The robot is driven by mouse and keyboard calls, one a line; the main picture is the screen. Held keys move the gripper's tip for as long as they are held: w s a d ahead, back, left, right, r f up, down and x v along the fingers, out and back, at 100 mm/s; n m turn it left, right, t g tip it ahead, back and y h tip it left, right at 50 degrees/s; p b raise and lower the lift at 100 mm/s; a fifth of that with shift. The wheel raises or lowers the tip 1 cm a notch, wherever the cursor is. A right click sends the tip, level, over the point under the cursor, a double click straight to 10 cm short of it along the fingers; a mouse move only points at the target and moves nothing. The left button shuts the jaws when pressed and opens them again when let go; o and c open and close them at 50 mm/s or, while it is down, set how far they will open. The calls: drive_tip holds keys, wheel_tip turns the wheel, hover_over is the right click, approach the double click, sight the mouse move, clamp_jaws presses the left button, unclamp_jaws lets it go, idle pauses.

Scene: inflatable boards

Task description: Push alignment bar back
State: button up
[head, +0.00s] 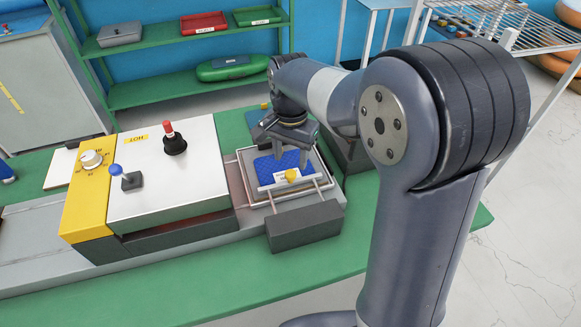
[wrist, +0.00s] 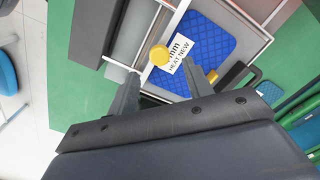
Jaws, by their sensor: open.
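The alignment bar (head: 278,187) is a pale bar with a yellow knob (head: 292,175), lying across the near side of a framed tray beside the hot machine. In the wrist view the bar (wrist: 176,22) and its round yellow knob (wrist: 159,55) lie just beyond the fingers. A blue quilted piece (head: 265,167) lies in the tray behind the bar; in the wrist view it (wrist: 212,38) carries a white label partly reading "mm HEAT NEW". My gripper (head: 293,156) is open and points down over the tray. In the wrist view the knob appears ahead of the gap between its fingers (wrist: 168,88); contact cannot be told.
The white and yellow machine (head: 140,190) with a red-topped lever (head: 172,138) and a blue-topped lever (head: 127,178) stands left of the tray. A dark grey block (head: 304,225) sits in front. A green shelf (head: 180,45) with trays stands behind.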

sight(290, 173)
wheel_tip(290, 173, down, 5)
idle(0.3)
clamp_jaws()
idle(0.5)
drive_tip(key=shift+s, duration=0.1)
